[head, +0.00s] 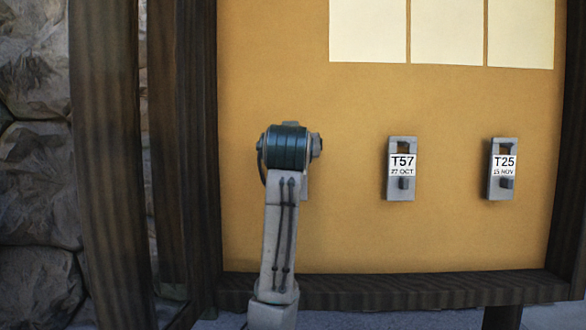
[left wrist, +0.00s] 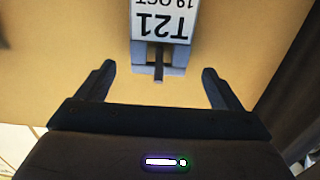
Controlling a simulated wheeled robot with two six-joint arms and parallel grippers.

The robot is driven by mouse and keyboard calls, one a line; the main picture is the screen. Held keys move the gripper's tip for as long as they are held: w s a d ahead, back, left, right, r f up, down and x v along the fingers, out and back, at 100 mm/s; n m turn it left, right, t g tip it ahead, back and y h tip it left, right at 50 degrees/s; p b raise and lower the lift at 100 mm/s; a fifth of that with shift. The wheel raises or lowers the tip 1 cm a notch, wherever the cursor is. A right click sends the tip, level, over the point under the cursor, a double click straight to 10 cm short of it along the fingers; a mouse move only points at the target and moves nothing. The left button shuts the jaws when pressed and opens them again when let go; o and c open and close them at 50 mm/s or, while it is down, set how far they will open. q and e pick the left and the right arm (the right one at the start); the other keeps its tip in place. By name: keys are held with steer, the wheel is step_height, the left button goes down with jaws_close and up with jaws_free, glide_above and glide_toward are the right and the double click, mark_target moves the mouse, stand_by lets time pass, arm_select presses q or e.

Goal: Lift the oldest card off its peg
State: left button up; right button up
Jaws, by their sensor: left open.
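In the left wrist view, a white card (left wrist: 162,24) marked T21, 19 OCT appears upside down on a grey holder (left wrist: 175,54) with a small protruding peg. My left gripper (left wrist: 158,70) is open, its fingers apart on either side of the holder's peg end, with nothing held. In the head view, my left arm hides this card and the gripper. Two more cards hang on grey holders: T57, 27 OCT (head: 402,163) in the middle and T25 (head: 503,163), apparently 15 NOV, at the right. My right gripper is not in view.
The holders are on an ochre board (head: 350,235) with a dark wooden frame (head: 400,291). Pale blank sheets (head: 445,30) are along its top. A dark post (head: 108,150) and a stone wall (head: 35,185) are at the left. The board between the cards is clear.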

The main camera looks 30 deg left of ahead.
arm_select(q)
steer(key=p+x, duration=0.1)
steer(key=x, duration=0.2)
steer(key=shift+w+a+f+p, duration=0.1)
steer(key=shift+w+a+p, duration=0.05)
steer(key=shift+w+p, duration=0.25)
steer(key=shift+w+a+f, duration=0.1)
steer(key=shift+w+a, duration=0.1)
steer(key=shift+a, duration=0.05)
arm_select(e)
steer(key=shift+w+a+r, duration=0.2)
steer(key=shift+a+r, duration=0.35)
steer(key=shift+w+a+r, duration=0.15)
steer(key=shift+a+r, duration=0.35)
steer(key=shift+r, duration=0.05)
arm_select(q)
steer(key=shift+d, duration=0.1)
steer(key=shift+c, duration=0.5)
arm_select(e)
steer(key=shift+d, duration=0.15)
arm_select(q)
steer(key=c, duration=1.3)
steer(key=shift+o, duration=0.2)
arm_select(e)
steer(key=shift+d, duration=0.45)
arm_select(q)
steer(key=shift+r, duration=0.2)
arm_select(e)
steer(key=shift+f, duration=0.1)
